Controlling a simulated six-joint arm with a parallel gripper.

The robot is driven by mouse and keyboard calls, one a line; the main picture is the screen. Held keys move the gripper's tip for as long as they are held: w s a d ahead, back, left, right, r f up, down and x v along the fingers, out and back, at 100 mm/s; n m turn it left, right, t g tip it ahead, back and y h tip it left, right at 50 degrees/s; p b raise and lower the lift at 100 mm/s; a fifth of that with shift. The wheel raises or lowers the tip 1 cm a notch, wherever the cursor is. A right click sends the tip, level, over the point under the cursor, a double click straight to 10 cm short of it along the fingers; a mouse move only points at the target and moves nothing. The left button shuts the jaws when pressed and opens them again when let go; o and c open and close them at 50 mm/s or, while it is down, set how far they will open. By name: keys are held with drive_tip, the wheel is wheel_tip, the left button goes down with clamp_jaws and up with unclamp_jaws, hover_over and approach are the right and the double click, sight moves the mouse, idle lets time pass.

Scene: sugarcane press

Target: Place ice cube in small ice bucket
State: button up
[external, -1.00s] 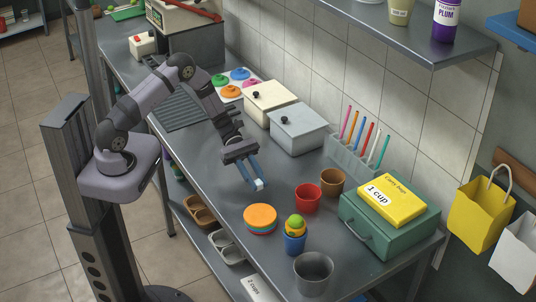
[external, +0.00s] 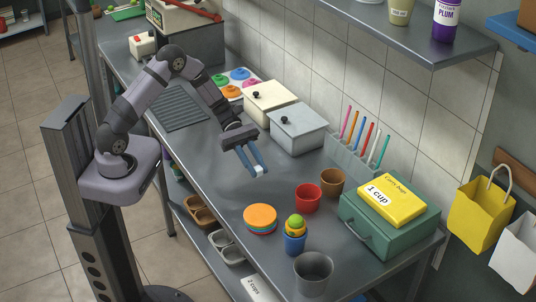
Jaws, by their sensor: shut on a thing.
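My gripper (external: 256,172) is shut on a small white ice cube (external: 258,169), held between its blue fingertips above the counter, left of the red cup. A grey metal bucket (external: 313,275) stands open at the front end of the counter, well below and right of my gripper in the picture. It looks like the small ice bucket; its bottom cannot be seen clearly.
The counter (external: 217,184) holds a stack of coloured discs (external: 260,219), a blue cup (external: 294,243) with yellow and green items, a red cup (external: 308,198), a brown cup (external: 332,182) and a green case (external: 390,230). Lidded boxes (external: 298,130) stand behind my gripper.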

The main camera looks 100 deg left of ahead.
wheel_tip(320, 180, up, 18)
drive_tip(key=w+d+f+n+t+y+b, duration=0.1)
drive_tip(key=w+d, duration=0.2)
drive_tip(key=w, duration=0.4)
drive_tip(key=w+d+n+t+y+b, duration=0.1)
drive_tip(key=w+d, duration=0.2)
drive_tip(key=w, duration=0.4)
drive_tip(key=r+n+t+y+b, duration=0.2)
drive_tip(key=n+y+b, duration=0.3)
drive_tip(key=n+y, duration=0.2)
hover_over(310, 263)
drive_tip(key=d, duration=0.4)
wheel_tip(310, 263, down, 11)
drive_tip(key=shift+w, duration=0.2)
drive_tip(key=shift+f, duration=0.15)
drive_tip(key=shift+f+b, duration=3.8)
drive_tip(key=shift+f, duration=1.55)
